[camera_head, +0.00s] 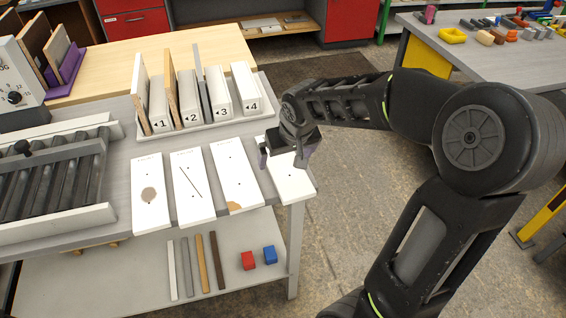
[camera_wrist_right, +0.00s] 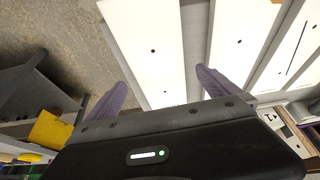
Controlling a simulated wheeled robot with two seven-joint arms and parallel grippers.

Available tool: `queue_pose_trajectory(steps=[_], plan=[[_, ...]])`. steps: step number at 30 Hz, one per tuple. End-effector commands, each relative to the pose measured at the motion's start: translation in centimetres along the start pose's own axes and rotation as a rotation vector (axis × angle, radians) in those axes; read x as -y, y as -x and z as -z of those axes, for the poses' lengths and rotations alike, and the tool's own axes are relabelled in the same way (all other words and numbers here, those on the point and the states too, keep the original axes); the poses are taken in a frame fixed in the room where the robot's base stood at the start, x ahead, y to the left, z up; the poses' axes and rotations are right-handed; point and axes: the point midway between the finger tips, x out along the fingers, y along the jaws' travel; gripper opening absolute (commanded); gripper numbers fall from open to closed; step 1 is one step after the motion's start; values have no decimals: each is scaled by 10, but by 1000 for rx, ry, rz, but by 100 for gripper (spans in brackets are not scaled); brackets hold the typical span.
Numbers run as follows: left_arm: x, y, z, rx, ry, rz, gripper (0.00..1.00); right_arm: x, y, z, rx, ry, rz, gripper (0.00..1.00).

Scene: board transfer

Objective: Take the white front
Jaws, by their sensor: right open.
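Several white fronts lie side by side on the grey table. The leftmost front (camera_head: 150,192) has a brown blotch, the second front (camera_head: 194,188) a dark diagonal line, and the third front (camera_head: 236,178) a brown patch at its near end. The rightmost front (camera_head: 291,178) shows only small dark holes; my gripper hides part of it. My right gripper (camera_head: 284,160) is open over this rightmost front. In the right wrist view, its open fingers (camera_wrist_right: 162,78) are spread across that front (camera_wrist_right: 148,45), with nothing clearly held. My left gripper is out of view.
A white rack (camera_head: 205,122) with slots numbered 1 to 4 holds upright boards behind the fronts. A roller conveyor (camera_head: 45,180) is at left. The lower shelf carries several strips, a red block (camera_head: 248,260) and a blue block (camera_head: 270,254). Open floor lies right.

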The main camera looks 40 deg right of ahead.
Motion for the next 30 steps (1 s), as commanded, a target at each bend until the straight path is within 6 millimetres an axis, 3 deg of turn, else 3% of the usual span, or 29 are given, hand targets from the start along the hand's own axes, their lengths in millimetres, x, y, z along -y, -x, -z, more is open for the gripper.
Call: queue_pose_trajectory(steps=[3,7,24,30], plan=[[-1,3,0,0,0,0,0,0,-18,-1,4,0,-1,100],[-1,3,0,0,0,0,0,0,-28,0,2,-2,0,100],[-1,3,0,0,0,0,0,0,-28,0,0,-1,0,100],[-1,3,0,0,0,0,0,0,-28,0,0,-1,0,85]])
